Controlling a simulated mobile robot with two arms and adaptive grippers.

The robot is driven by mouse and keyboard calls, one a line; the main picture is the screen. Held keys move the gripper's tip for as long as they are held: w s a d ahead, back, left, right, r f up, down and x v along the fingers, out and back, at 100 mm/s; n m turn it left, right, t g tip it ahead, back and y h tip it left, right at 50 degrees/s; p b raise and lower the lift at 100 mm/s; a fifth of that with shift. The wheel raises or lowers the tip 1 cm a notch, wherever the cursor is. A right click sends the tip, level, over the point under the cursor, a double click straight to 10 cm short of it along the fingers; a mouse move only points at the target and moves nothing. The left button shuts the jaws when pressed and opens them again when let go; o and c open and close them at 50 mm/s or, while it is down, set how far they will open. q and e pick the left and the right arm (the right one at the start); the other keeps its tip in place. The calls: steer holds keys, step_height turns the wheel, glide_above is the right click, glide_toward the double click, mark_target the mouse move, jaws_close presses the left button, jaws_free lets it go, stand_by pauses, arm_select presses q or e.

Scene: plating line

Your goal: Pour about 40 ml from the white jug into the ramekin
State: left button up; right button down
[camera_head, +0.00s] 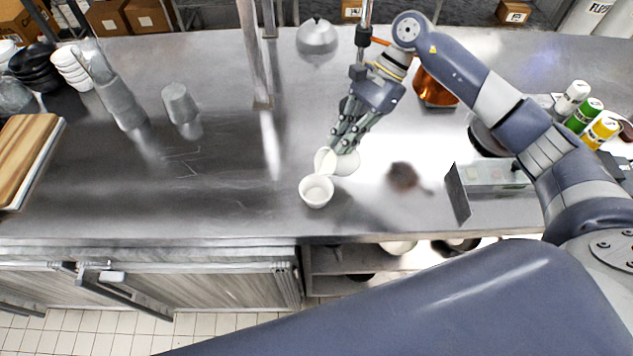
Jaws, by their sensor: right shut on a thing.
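The white ramekin (316,191) stands upright on the steel counter, near its front edge. My right gripper (343,148) is shut on the white jug (346,163), just behind and to the right of the ramekin. The jug is tilted to the left, with its mouth over the ramekin's back rim. I cannot tell whether the jug touches the rim or whether liquid is flowing. The ramekin's inside looks pale, and its fill level is unclear. My left gripper is not in view.
Upright posts (254,60) rise from the counter left of my right arm. A copper pot (434,88) is behind that arm. A metal box (492,178) stands to the right, with bottles (584,115) beyond. A wooden board (22,150) lies far left. The counter left of the ramekin is clear.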

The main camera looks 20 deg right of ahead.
steer(key=shift+s+a+t+h+p, duration=0.25)
steer(key=shift+a+h+p, duration=0.45)
steer(key=shift+p, duration=1.1)
steer(key=shift+f, duration=0.15)
steer(key=shift+h+p, duration=0.3)
steer(key=shift+s+a+r+t+h+p, duration=0.1)
steer(key=shift+a+r+t+h+p, duration=0.25)
steer(key=shift+p, duration=0.8)
